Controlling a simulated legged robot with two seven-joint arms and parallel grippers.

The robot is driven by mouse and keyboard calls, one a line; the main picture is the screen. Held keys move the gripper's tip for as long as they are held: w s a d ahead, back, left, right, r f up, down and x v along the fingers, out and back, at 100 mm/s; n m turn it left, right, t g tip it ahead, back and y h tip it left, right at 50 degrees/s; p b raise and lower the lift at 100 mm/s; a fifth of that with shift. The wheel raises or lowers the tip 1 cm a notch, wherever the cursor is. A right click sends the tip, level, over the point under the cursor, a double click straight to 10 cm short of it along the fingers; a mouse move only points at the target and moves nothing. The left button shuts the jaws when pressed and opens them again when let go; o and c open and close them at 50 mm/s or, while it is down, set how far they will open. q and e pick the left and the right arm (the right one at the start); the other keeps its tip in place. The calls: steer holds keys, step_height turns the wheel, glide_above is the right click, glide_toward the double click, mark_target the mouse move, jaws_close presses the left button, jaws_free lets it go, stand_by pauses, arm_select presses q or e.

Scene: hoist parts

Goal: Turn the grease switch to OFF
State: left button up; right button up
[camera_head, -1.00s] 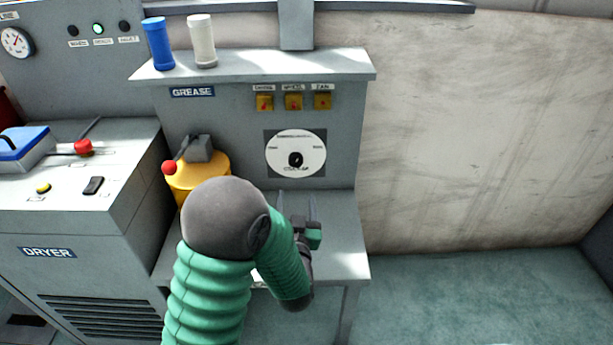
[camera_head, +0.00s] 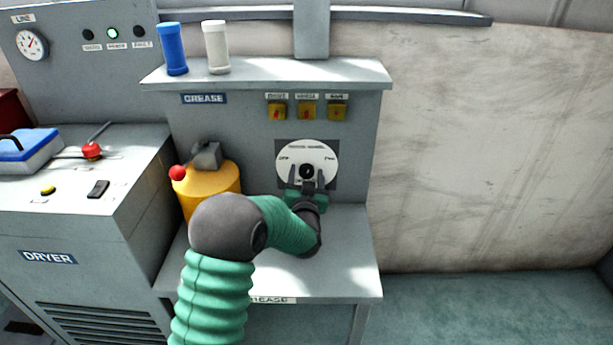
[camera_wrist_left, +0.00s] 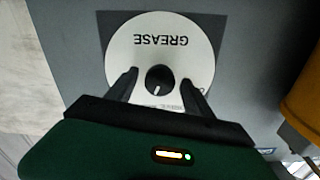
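The grease switch is a round white dial plate (camera_head: 322,152) with a small black knob (camera_head: 307,171) at its centre, on the grey GREASE panel. OFF is printed at the dial's left side in the head view. In the left wrist view the dial (camera_wrist_left: 140,60) appears upside down, with the black knob (camera_wrist_left: 159,79) between and beyond the fingertips. My left gripper (camera_head: 307,172) is open in front of the dial, one finger on each side of the knob. The fingers stand apart from the knob; I cannot tell the remaining depth. My right gripper is not in view.
A yellow grease pot (camera_head: 205,185) with a red-tipped lever stands left of the dial. Yellow switches (camera_head: 307,111) sit above it. A blue cylinder (camera_head: 172,48) and a white cylinder (camera_head: 216,47) stand on the shelf. The dryer (camera_head: 75,220) is at left.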

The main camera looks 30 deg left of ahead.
arm_select(q)
steer(key=shift+d, duration=0.1)
jaws_close()
steer(key=shift+n, duration=0.4)
steer(key=n+b, duration=0.1)
steer(key=n, duration=0.2)
steer(key=shift+n, duration=0.3)
steer(key=n+b, duration=0.1)
steer(key=n, duration=0.3)
steer(key=shift+f+n+b, duration=0.1)
steer(key=shift+n+b, duration=0.2)
steer(key=shift+b, duration=0.1)
steer(key=n+b, duration=0.2)
steer(key=n, duration=0.2)
steer(key=shift+s+f+n, duration=0.1)
steer(key=shift+f+n, duration=0.05)
steer(key=shift+n, duration=0.15)
steer(key=n+b, duration=0.2)
steer(key=n, duration=0.2)
steer(key=shift+n, duration=0.3)
